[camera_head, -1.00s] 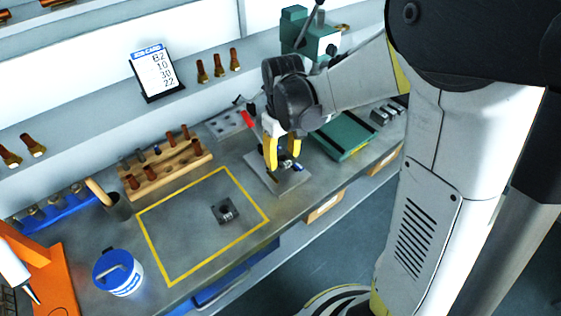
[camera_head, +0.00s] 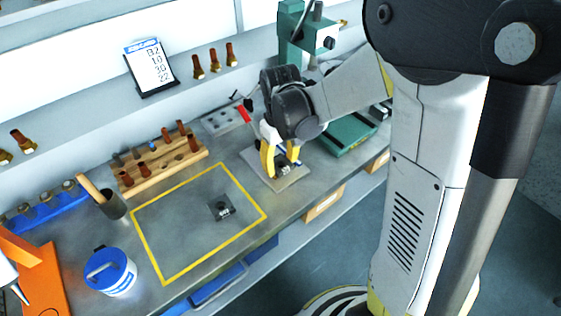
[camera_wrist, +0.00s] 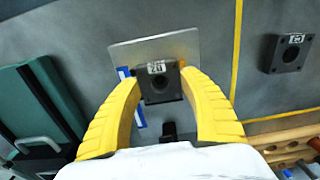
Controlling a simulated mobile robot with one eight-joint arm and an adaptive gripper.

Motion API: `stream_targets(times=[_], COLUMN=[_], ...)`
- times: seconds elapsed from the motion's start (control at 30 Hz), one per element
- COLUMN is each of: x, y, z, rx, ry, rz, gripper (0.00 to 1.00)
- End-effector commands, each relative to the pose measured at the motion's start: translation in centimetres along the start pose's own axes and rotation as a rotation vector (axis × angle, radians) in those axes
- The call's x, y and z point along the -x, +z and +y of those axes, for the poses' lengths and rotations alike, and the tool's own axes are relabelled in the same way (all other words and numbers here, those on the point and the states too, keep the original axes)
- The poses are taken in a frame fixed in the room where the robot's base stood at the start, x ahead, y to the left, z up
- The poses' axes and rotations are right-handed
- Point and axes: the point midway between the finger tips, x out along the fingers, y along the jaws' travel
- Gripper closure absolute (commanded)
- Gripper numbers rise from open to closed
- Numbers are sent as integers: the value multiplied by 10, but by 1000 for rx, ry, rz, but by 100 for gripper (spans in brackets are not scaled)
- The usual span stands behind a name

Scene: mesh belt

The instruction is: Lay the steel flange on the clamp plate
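A dark square flange with a round bore and a small white label (camera_wrist: 160,84) is between the yellow fingers of my gripper (camera_wrist: 161,78) in the wrist view. The fingers meet its left and right sides. In the head view my gripper (camera_head: 281,168) is low over the grey clamp plate (camera_head: 299,180), with the flange (camera_head: 284,170) within the plate's outline. The plate shows behind it in the wrist view (camera_wrist: 150,48). I cannot tell whether the flange touches the plate. Part of the plate is hidden by the fingers.
A similar dark square block (camera_head: 221,208) lies inside the yellow taped square. A red-handled clamp (camera_head: 244,114) stands behind the plate. A green case (camera_head: 345,137) is to the right, a wooden peg rack (camera_head: 163,165) to the left, and a blue-lidded tub (camera_head: 110,272) front left.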

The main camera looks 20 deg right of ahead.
Motion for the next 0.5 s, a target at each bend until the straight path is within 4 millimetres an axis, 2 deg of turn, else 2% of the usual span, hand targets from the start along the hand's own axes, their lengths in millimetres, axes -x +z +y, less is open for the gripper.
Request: stream_targets(times=[0.33, 0.5], x=[0, 16], y=[0, 0], z=[0, 0], rx=[0, 0], ry=[0, 0], rz=[-1, -1], gripper=[31, 31])
